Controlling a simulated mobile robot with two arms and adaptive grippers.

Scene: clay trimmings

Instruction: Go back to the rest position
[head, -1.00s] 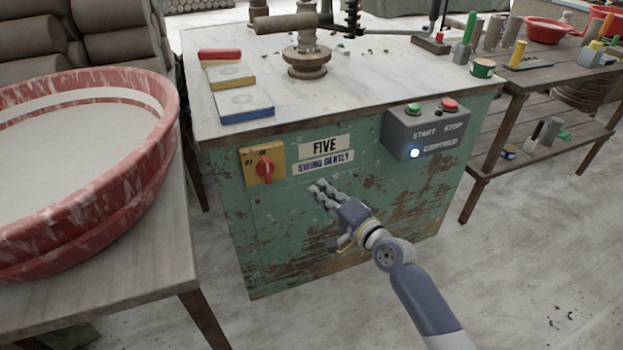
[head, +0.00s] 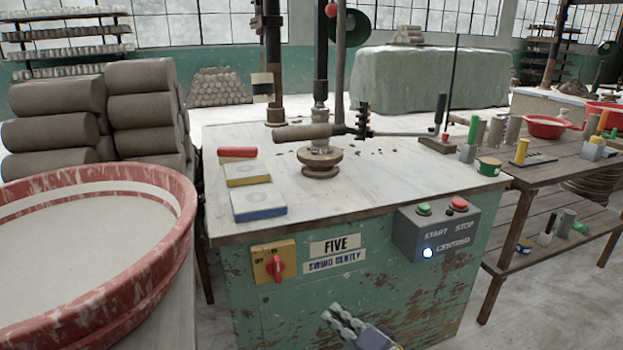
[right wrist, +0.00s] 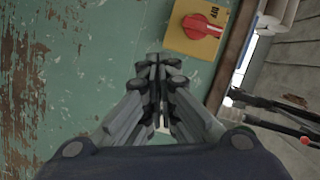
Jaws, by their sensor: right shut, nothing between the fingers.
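My right gripper (head: 340,318) is at the bottom of the head view, in front of the green, rust-worn front of the machine cabinet (head: 400,290). Its fingers are closed together with nothing between them, and they also show in the right wrist view (right wrist: 158,75). The yellow switch plate with a red knob (head: 274,264) is up and to the left of the gripper, apart from it. The switch plate is at the top of the right wrist view (right wrist: 200,25). My left gripper is not in view.
A large red basin (head: 150,290) stands at the left. The worktop (head: 400,185) carries a spindle (head: 320,158), a long lever (head: 300,132) and several small blocks. A grey start/stop box (head: 437,234) juts from the cabinet. A shelf table (head: 540,175) stands right.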

